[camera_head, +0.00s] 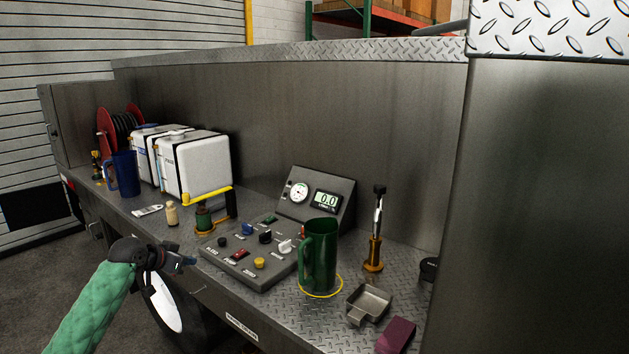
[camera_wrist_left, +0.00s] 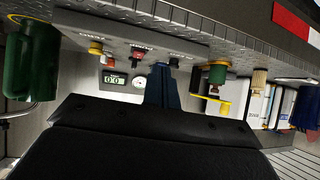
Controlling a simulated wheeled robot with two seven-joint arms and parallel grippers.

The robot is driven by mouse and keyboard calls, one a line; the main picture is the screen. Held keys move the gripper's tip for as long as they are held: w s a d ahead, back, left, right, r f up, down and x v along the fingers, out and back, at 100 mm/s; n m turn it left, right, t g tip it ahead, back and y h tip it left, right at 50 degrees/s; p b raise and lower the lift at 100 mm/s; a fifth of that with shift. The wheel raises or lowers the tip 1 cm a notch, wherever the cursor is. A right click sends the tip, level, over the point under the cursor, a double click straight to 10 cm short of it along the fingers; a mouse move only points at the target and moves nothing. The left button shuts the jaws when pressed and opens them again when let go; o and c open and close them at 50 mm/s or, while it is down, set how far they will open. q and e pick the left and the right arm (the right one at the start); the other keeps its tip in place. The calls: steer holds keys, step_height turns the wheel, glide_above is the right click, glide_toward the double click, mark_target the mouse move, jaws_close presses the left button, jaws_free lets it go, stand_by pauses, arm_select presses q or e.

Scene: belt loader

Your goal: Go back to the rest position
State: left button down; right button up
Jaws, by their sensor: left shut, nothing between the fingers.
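My left gripper (camera_head: 187,262) is at the end of the green-sleeved arm, in front of the bench edge. Its dark blue fingers are together with nothing between them; they also show in the left wrist view (camera_wrist_left: 162,86), pointing toward the control panel. The control panel (camera_head: 240,255) lies on the bench beyond the gripper, with several knobs and switches. A gauge box (camera_head: 322,200) behind it reads 0.0. My right gripper is not in view.
A green jug (camera_head: 320,255) stands in a yellow ring right of the panel. A metal tray (camera_head: 368,303) and a maroon block (camera_head: 396,335) lie near the front. White containers (camera_head: 195,165), a blue jug (camera_head: 124,174) and a red reel (camera_head: 106,132) stand at left. A tall cabinet is at right.

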arm_select(q)
steer(key=s+d+f+n+g+y, duration=0.1)
steer(key=s+d+f+g, duration=0.1)
steer(key=s+d+f, duration=0.5)
steer(key=s+d+f+n+g+y, duration=0.1)
steer(key=s+d+f+g, duration=0.2)
steer(key=s+f, duration=1.6)
steer(key=s+d+f+n+g+y, duration=0.2)
steer(key=s+d+f, duration=0.9)
steer(key=s, duration=1.7)
step_height(320, 180, down, 3)
steer(key=shift+s+r+g, duration=0.2)
steer(key=shift+g, duration=0.5)
